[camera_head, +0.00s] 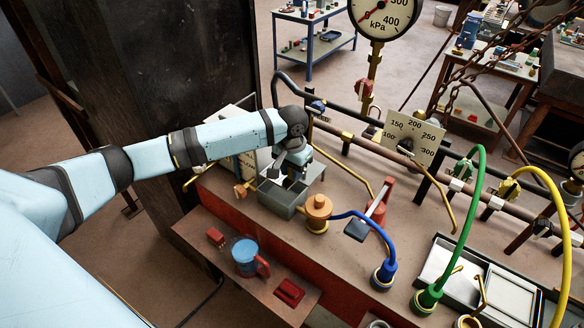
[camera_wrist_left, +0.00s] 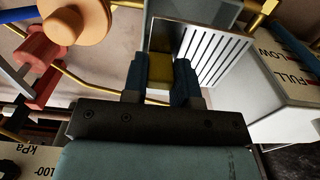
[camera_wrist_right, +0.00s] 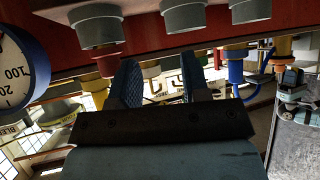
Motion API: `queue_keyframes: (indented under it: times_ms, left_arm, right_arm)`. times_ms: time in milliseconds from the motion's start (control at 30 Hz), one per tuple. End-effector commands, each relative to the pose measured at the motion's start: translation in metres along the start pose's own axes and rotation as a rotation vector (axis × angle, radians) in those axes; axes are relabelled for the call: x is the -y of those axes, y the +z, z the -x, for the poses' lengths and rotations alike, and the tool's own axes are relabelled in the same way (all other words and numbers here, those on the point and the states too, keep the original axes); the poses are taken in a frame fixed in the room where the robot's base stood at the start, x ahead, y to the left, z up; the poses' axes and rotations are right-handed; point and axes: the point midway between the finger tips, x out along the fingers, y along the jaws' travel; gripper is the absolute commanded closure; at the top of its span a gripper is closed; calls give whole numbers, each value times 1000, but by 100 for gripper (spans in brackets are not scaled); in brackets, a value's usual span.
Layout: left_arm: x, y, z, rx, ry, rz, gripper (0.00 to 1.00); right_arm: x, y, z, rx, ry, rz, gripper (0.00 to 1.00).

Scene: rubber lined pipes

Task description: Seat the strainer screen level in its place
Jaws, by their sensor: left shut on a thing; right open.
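My left gripper (camera_head: 290,178) is over an open grey box (camera_head: 278,203) on the bench. In the left wrist view, its blue fingers (camera_wrist_left: 159,66) are shut on a yellow tab (camera_wrist_left: 160,72). A pale strainer screen with dark slots (camera_wrist_left: 214,56) shows beside and beyond the tab. The arm hides most of the screen in the head view; I cannot tell whether it is level or touching the box. My right gripper (camera_wrist_right: 158,82) shows only in its own wrist view, open with nothing between its fingers.
An orange-tan capped fitting (camera_head: 318,210) with a blue hose stands right of the box. A blue-topped jug (camera_head: 245,252) and a red block (camera_head: 289,292) are on the lower front shelf. Brass pipes and a gauge plate (camera_head: 412,136) stand behind. A grey tray (camera_head: 452,270) lies at right.

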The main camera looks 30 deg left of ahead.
Motion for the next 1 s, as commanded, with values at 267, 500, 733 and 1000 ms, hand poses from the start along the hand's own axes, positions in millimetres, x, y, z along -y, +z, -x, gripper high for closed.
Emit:
queue_keyframes:
  times_ms: [267, 500, 733, 1000]
  left_arm:
    - [0, 0, -28, 1, -1, 1, 100]
    - [0, 0, -43, 1, 0, 0, 100]
    - [0, 0, -45, 0, 0, 0, 100]
    - [0, 0, -45, 0, 0, 0, 100]
  right_arm:
    - [0, 0, -1, -8, -7, 19, 57]
    - [-2, 4, 0, -5, -9, 33, 57]
    - [-1, 4, 0, -5, -9, 31, 57]
    - [0, 4, 0, -6, -9, 28, 57]
